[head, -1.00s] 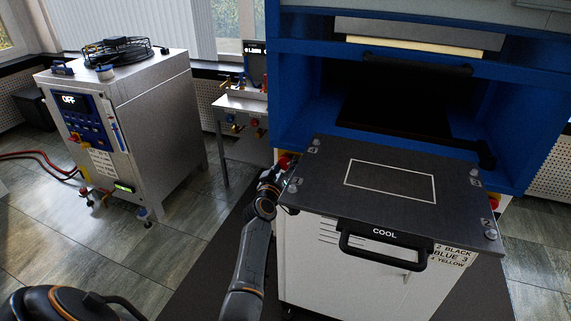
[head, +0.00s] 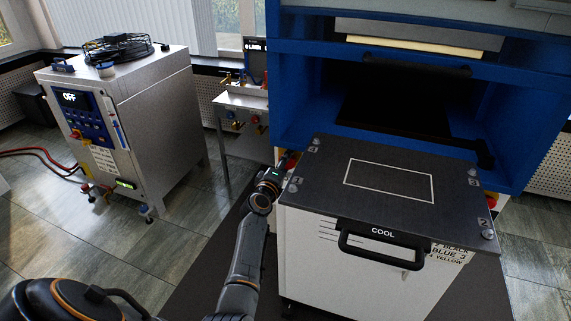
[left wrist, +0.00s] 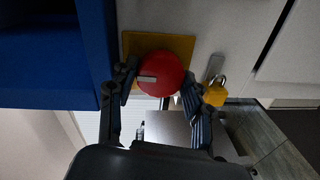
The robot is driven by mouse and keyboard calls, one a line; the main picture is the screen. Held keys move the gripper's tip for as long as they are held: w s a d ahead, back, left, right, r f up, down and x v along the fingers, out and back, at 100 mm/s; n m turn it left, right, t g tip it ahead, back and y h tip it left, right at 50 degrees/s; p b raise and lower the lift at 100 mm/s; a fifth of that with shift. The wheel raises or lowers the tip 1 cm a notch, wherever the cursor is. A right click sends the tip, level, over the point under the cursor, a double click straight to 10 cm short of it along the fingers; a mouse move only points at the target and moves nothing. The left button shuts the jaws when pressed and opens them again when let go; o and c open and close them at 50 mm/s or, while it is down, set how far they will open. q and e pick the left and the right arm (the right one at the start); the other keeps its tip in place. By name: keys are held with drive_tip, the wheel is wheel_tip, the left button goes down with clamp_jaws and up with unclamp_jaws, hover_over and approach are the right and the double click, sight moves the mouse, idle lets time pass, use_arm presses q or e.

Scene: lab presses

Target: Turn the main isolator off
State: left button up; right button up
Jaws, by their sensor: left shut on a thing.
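The main isolator is a round red knob (left wrist: 162,74) with a grey bar mark on a yellow plate (left wrist: 186,45), seen in the left wrist view. My left gripper (left wrist: 165,98) has its fingers on either side of the knob and is shut on it. The grey mark points to the left in that view. In the head view my left arm reaches to the left side of the press, where a bit of red (head: 291,160) shows beside the gripper (head: 279,172). The gripper's fingers are mostly hidden there. My right gripper is not in view.
A yellow padlock (left wrist: 215,92) hangs beside the knob, close to one finger. The dark platen with a COOL handle (head: 383,246) juts out right of my arm. A grey cabinet reading OFF (head: 150,110) stands at the left. Floor between them is clear.

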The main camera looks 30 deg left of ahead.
use_arm(q)
drive_tip(key=shift+n, duration=0.4)
drive_tip(key=o, duration=1.2)
drive_tip(key=shift+c, duration=0.2)
drive_tip(key=v, duration=0.8)
drive_tip(key=shift+a+f, duration=0.1)
